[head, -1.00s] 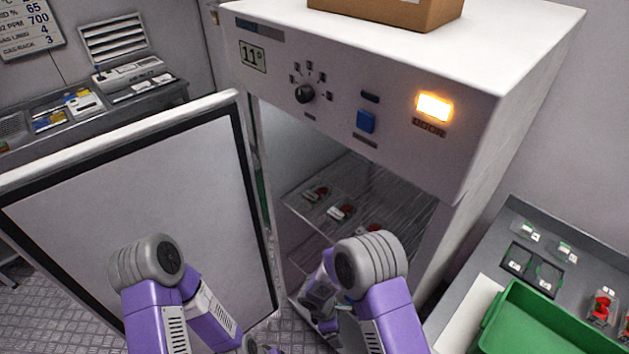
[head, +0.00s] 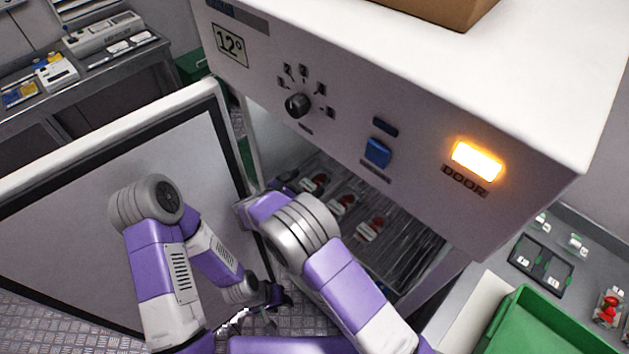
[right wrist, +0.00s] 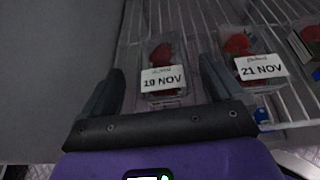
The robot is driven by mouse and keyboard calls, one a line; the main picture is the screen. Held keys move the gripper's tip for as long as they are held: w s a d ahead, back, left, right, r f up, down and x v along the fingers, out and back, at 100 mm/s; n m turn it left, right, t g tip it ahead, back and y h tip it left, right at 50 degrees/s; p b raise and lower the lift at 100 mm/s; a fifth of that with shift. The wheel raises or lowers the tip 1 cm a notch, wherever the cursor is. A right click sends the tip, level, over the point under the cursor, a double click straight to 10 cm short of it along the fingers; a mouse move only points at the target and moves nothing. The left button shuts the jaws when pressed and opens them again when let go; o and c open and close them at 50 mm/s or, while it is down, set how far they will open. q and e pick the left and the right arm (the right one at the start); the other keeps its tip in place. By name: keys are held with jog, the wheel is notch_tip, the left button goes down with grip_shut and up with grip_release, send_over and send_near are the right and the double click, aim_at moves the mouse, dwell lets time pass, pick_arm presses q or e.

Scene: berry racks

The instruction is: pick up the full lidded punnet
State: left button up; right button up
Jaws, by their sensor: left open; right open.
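Clear punnets with red berries stand in a row on the wire shelf inside the open cabinet. The leftmost punnet (head: 314,182) bears a 19 NOV label in the right wrist view (right wrist: 162,80). The middle punnet (head: 343,204) is labelled 21 NOV there (right wrist: 260,68). A third punnet (head: 370,229) is cut off at that view's right edge (right wrist: 312,38). I cannot tell which are full or lidded. My right gripper (right wrist: 160,68) is open, its fingers left and right of the 19 NOV punnet, seemingly not closed on it. My left gripper (head: 277,295) is open and empty, low by the door.
The cabinet door (head: 100,150) stands open on the left. The cabinet front panel (head: 340,120) overhangs the shelf, with a lit DOOR lamp (head: 477,161). A green crate (head: 545,325) and a dark tray (head: 543,263) are on the right-hand bench.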

aim_at(314, 179)
jog(key=x, duration=0.4)
jog(key=shift+w+d+f, duration=0.2)
jog(key=shift+w+d, duration=0.05)
jog(key=shift+d, duration=0.05)
jog(key=shift+r, duration=0.1)
jog(key=c, duration=1.1)
